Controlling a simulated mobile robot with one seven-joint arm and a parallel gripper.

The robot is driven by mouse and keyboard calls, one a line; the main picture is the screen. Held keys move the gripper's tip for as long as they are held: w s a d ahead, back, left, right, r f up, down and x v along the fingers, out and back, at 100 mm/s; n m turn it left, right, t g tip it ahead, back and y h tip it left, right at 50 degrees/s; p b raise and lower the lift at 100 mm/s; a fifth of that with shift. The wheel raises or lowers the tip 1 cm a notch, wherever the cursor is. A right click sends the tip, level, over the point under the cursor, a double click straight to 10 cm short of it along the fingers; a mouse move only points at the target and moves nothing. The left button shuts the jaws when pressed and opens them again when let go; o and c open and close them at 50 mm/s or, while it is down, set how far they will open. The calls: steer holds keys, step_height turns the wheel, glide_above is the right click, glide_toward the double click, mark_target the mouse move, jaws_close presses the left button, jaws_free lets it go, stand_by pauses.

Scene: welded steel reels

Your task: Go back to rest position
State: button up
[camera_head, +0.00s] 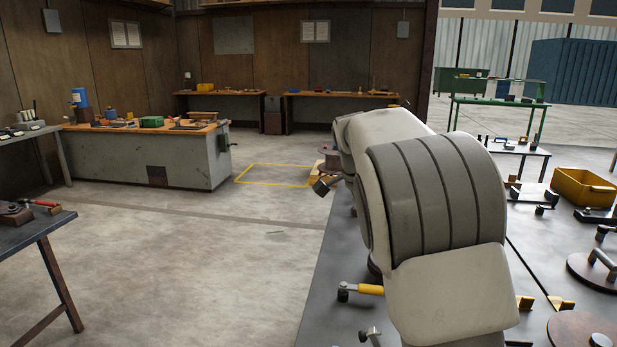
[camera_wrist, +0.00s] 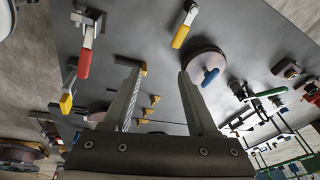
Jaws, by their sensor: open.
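My gripper (camera_wrist: 158,95) shows in the wrist view with its two fingers spread apart and nothing between them. Beyond the fingers is the grey steel table (camera_wrist: 245,30), which carries clamps and discs. In the head view my arm covers the middle right of the picture and hides part of the table (camera_head: 328,290). My gripper cannot be made out in the head view. A round reel flange (camera_wrist: 205,57) with a blue handle lies beyond the right finger in the wrist view, apart from it.
Toggle clamps with a red handle (camera_wrist: 84,64) and a yellow handle (camera_wrist: 180,37) stand on the table. In the head view a yellow bin (camera_head: 580,187) and round discs (camera_head: 590,272) are at the right. Open floor (camera_head: 200,250) lies left of the table.

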steer(key=s+d+r+n+t+y, duration=0.15)
steer(key=s+r+n, duration=0.3)
steer(key=s, duration=0.45)
steer(key=s+a+f+n+t+y+p, duration=0.1)
steer(key=s+n+t+p, duration=0.1)
steer(key=s+n, duration=1)
steer(key=s, duration=1.1)
steer(key=shift+s+f+t, duration=0.2)
steer(key=shift+f+t, duration=0.15)
steer(key=shift+f, duration=0.05)
